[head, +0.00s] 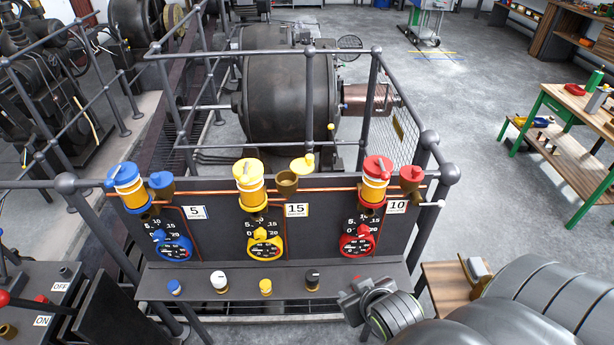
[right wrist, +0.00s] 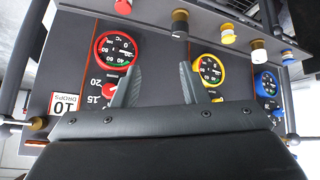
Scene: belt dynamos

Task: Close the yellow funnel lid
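The yellow funnel lid (head: 303,163) stands raised, apart from the mouth of its brass funnel (head: 287,183), which shows open. The funnel sits right of the yellow oiler (head: 250,182) on the dark panel. The blue lid (head: 162,180) and the red lid (head: 411,172) sit down on their funnels. My right gripper (head: 362,296) is low in front of the panel's ledge, below and right of the yellow lid. In the right wrist view its fingers (right wrist: 160,72) are apart with nothing between them. The yellow lid does not show in that view. My left gripper is not in view.
The ledge (head: 200,290) carries several knobs. Blue, yellow (head: 264,246) and red (head: 357,241) gauges sit on the panel. Railings (head: 436,190) and a large dark dynamo (head: 290,90) stand behind it. A green-legged workbench (head: 590,108) is at the right.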

